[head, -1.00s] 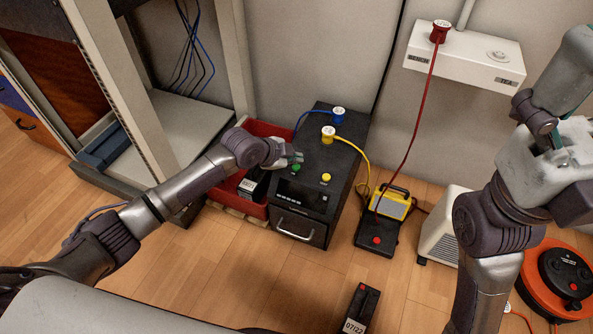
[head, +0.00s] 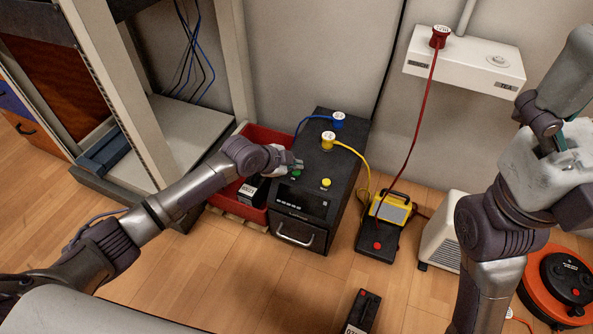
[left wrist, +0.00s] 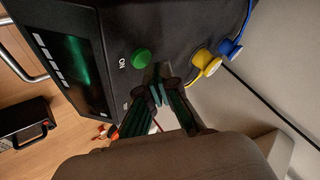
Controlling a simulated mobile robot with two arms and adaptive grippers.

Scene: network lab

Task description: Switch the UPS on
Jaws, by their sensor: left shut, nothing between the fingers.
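The UPS (head: 345,160) is a black box on the floor against the wall, with a drawer-like handle and a dark panel on its front. Its green button (head: 295,174), marked ON in the left wrist view (left wrist: 141,59), and a yellow button (head: 326,183) are on its top. My left gripper (head: 298,164) is shut and empty, just behind the green button. In the left wrist view its fingertips (left wrist: 158,82) are close beside the button, and I see a gap. The front panel (left wrist: 75,60) shows a greenish sheen. My right gripper (head: 558,140) is raised at the right; its jaws are unclear.
Blue (head: 338,119) and yellow (head: 328,140) plugs stand on the UPS behind the buttons. A red crate (head: 258,215) stands close on its left, a rack (head: 190,125) beyond. A yellow device (head: 392,207) and a heater (head: 440,235) are to the right. Front floor has a black box (head: 362,312).

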